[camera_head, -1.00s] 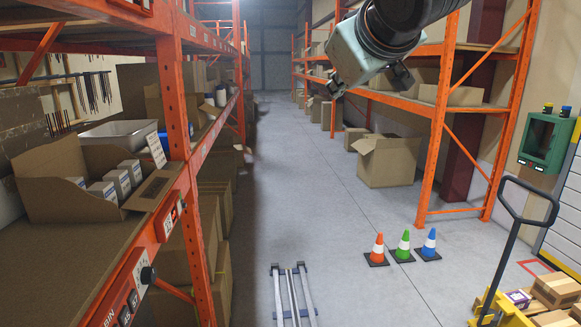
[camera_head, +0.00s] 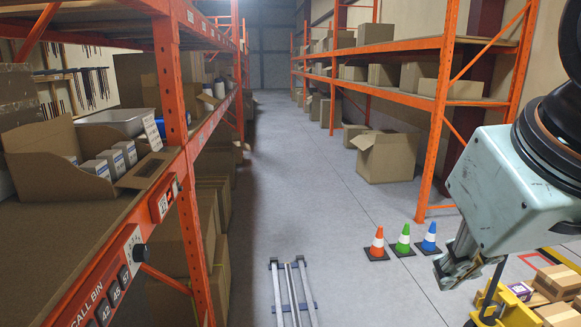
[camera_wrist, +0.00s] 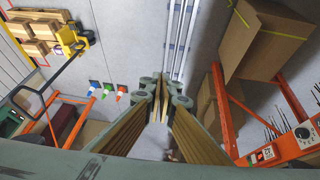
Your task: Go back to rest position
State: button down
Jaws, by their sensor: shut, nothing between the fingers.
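My gripper (camera_head: 456,268) is at the right of the head view, in front of the floor near the pallet jack, with its fingers pointing down and left. It is shut and holds nothing. In the wrist view my gripper (camera_wrist: 162,95) shows in the middle, its fingers together over the grey floor. No object is between the fingertips.
An orange rack (camera_head: 172,100) stands on the left with an open box (camera_head: 60,190) of small cartons. Three cones, orange (camera_head: 377,243), green (camera_head: 403,239) and blue (camera_head: 429,237), stand on the floor. A yellow pallet jack (camera_head: 502,305) carries boxes.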

jog(key=s+a+f+m+g+b, duration=0.1)
jog(key=s+f, duration=0.4)
jog(key=s, duration=0.3)
jog(key=shift+s+f+g+y, duration=0.3)
dwell(1.6)
